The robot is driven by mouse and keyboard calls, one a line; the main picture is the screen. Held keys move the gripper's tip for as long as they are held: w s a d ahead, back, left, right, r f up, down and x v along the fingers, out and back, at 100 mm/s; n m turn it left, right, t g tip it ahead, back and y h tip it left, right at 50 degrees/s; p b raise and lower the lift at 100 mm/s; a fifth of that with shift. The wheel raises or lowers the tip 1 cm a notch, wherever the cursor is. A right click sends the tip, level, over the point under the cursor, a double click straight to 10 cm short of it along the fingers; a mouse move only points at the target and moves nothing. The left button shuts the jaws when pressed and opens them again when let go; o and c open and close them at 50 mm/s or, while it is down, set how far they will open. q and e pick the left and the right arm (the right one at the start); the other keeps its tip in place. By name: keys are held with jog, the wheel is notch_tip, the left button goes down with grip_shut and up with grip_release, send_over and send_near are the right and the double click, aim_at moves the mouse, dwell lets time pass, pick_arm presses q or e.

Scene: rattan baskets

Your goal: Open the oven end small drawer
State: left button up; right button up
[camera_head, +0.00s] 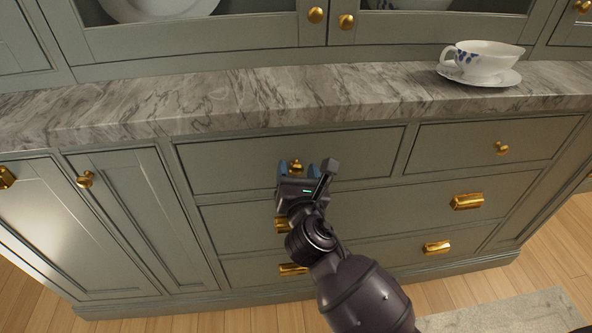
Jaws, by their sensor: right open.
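A grey-green cabinet holds two top drawers, both shut. The wider top drawer (228,165) has a round gold knob (295,166). The smaller top drawer (452,150) to its right has a round gold knob (502,148). No oven is in view, so I cannot tell which drawer is at the oven end. My right gripper (298,172) is open, its blue-tipped fingers on either side of the wider drawer's knob in the picture. I cannot tell whether they touch it. My left gripper is not in view.
Lower drawers have gold cup pulls (466,202); my right arm partly hides them. Cabinet doors (130,215) stand shut at left. A marble counter (250,95) juts above, bearing a white and blue cup (485,60) on a saucer (480,78). The wooden floor (545,265) is below.

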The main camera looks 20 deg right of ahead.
jog(key=shift+w+d, duration=0.1)
jog(key=shift+w, duration=0.15)
grip_shut()
dwell(0.3)
